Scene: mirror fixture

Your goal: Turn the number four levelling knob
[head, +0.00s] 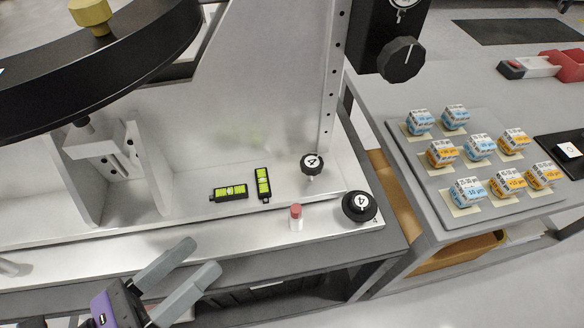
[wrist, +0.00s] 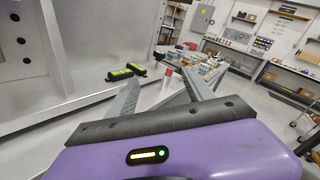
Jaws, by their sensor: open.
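A large black round knob with a white disc marked 4 (head: 360,207) sits at the front right corner of the metal fixture base, with a small 4 printed beside it. My gripper (head: 203,257) is open and empty in front of the base, well left of both knobs. In the wrist view my gripper (wrist: 163,80) has its fingers apart with nothing between them touching. I cannot make out the knobs clearly there.
Two green spirit levels (head: 230,193) lie on the base. A red-capped small post (head: 296,215) stands between my gripper and the large knob; it shows in the wrist view (wrist: 167,77). A tray (head: 470,208) of several labelled blocks is on the right bench.

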